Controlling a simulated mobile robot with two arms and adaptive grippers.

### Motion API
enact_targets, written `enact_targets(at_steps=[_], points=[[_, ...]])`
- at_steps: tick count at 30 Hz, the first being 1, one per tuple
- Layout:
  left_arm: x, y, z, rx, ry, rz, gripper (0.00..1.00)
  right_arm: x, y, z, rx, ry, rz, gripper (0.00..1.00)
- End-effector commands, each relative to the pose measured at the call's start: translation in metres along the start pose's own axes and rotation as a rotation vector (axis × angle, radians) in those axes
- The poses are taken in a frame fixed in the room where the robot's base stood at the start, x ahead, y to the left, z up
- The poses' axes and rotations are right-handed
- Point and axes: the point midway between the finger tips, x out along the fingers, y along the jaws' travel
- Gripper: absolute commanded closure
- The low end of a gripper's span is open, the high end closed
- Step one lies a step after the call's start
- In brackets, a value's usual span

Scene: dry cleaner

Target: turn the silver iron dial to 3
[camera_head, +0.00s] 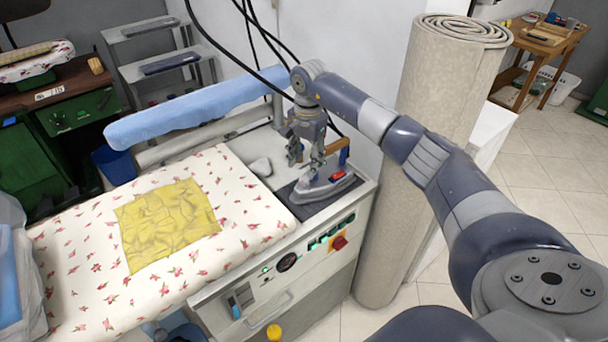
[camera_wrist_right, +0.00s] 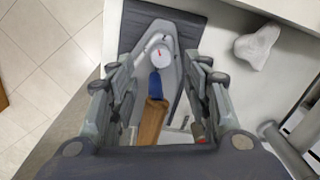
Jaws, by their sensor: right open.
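The silver iron (camera_head: 324,187) rests on a dark pad (camera_head: 303,205) at the right end of the ironing station. In the right wrist view the iron (camera_wrist_right: 181,75) lies below the gripper, with its round white dial (camera_wrist_right: 162,58) near the front and a small red mark on the dial. A blue and wooden handle (camera_wrist_right: 151,119) runs back from the dial. My right gripper (camera_head: 308,161) is open above the iron; in the wrist view its fingers (camera_wrist_right: 160,84) stand apart on both sides of the handle and dial, not visibly touching the dial. My left gripper is not in view.
A yellow cloth (camera_head: 166,224) lies on the flowered ironing board (camera_head: 75,245). A blue padded arm (camera_head: 195,107) extends behind it. A small white lump (camera_wrist_right: 257,47) lies beside the pad. A rolled carpet (camera_head: 433,130) stands close on the right. Black cables hang above the station.

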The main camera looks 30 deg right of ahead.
Motion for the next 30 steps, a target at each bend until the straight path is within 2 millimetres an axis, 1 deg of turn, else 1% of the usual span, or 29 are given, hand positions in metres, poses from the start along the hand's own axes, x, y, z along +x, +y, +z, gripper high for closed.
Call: enact_targets(at_steps=[1, 3, 6, 9, 15, 22, 23, 24, 26, 27, 28, 30], points=[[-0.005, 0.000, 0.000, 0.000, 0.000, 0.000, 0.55, 0.009, 0.001, 0.002, -0.001, -0.003, 0.004, 0.55], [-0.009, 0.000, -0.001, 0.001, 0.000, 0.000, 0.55, 0.022, 0.000, 0.002, -0.001, -0.004, 0.003, 0.55], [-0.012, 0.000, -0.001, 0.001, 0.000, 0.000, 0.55, 0.039, 0.001, 0.002, 0.000, -0.003, 0.002, 0.55], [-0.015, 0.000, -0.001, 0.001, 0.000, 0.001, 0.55, 0.052, 0.000, 0.001, 0.000, -0.003, 0.000, 0.55], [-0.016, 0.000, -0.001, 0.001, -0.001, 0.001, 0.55, 0.063, -0.001, 0.001, 0.000, -0.001, -0.002, 0.55], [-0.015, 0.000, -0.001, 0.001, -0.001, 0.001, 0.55, 0.064, -0.001, 0.001, -0.001, -0.001, -0.002, 0.55], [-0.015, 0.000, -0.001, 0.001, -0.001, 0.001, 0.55, 0.064, -0.001, 0.001, -0.001, -0.001, -0.002, 0.60], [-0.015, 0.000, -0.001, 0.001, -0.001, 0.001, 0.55, 0.064, -0.001, 0.001, -0.001, -0.001, -0.002, 0.69], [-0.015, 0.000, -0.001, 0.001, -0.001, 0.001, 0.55, 0.064, -0.001, 0.001, -0.001, -0.001, -0.002, 0.82], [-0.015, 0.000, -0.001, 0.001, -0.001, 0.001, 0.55, 0.064, -0.001, 0.001, -0.001, -0.001, -0.002, 0.91], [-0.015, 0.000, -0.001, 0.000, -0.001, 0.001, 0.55, 0.064, -0.001, 0.001, -0.001, -0.001, -0.002, 0.98], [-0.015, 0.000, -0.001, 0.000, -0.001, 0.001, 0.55, 0.064, -0.001, 0.001, -0.001, -0.001, -0.002, 0.99]])
